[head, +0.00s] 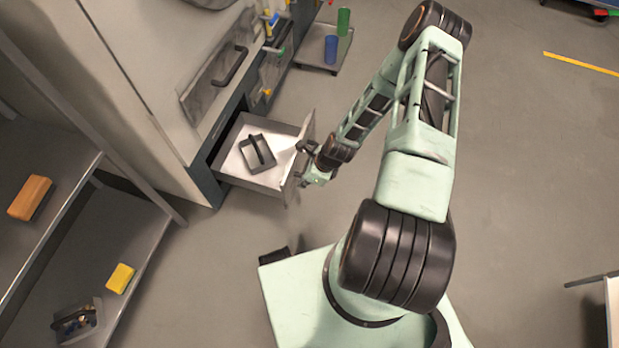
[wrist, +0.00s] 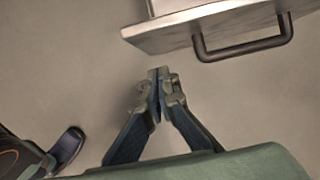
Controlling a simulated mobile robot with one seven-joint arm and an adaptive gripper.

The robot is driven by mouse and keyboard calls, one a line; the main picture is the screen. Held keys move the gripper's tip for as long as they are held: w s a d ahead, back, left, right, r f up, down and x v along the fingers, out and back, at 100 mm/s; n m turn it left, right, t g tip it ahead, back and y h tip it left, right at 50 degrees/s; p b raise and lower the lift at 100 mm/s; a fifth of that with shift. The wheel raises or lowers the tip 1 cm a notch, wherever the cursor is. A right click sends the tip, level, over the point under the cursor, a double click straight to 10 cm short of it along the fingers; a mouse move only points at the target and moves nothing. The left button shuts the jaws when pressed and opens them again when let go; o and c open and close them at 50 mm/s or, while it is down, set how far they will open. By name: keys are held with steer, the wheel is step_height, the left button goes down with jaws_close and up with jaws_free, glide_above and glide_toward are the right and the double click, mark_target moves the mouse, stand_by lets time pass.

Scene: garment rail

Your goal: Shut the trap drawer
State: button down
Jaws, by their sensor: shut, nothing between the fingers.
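The trap drawer (head: 236,160) is pulled out of the base of the tall grey cabinet in the head view. Its floor is light, and a small grey frame-like caddy with a dark handle (head: 257,153) lies inside. In the wrist view the drawer's front panel (wrist: 160,35) shows at the top, with a dark bar handle (wrist: 245,48) on it. My gripper (wrist: 160,72) is shut and empty. Its fingertips appear just short of the panel, left of the handle in that view. In the head view my gripper (head: 306,181) is by the drawer's outer face; exact contact is hard to tell.
Another drawer front with a dark handle (head: 230,66) is above. A low trolley with a blue cylinder (head: 331,49) and a green cylinder (head: 343,21) stands behind. Shelves at left hold an orange block (head: 30,197) and a yellow block (head: 120,278).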

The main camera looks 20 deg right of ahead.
mark_target(287, 184)
steer(key=shift+w+a+r, duration=0.1)
steer(key=shift+w+a, duration=0.5)
steer(key=shift+a, duration=0.15)
steer(key=shift+w+a+r, duration=0.1)
steer(key=shift+w+a, duration=0.45)
steer(key=shift+a, duration=0.2)
steer(key=shift+a, duration=0.1)
